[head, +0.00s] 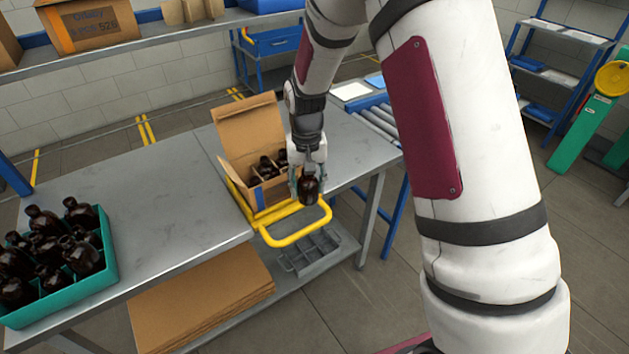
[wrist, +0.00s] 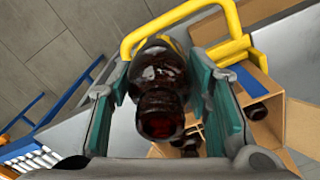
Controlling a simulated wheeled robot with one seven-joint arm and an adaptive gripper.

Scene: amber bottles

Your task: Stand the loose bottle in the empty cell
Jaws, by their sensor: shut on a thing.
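My gripper (head: 309,181) is shut on an amber bottle (head: 309,190), held in front of the open cardboard box (head: 276,198). In the wrist view the bottle (wrist: 160,85) sits between the two teal-padded fingers, its mouth toward the camera. The box has its flap up and holds several dark bottles (head: 265,169) between cardboard dividers; my gripper covers its right side. In the wrist view part of the box (wrist: 262,135) shows behind the right finger, with bottles inside. The empty cell cannot be made out from these views.
A yellow frame (head: 293,231) surrounds the box's front, with a grey tray (head: 308,252) below. A teal crate (head: 104,262) of several bottles stands left. The grey table (head: 150,200) between is clear. A roller conveyor (head: 378,125) lies behind right; a shelf (head: 150,40) runs above.

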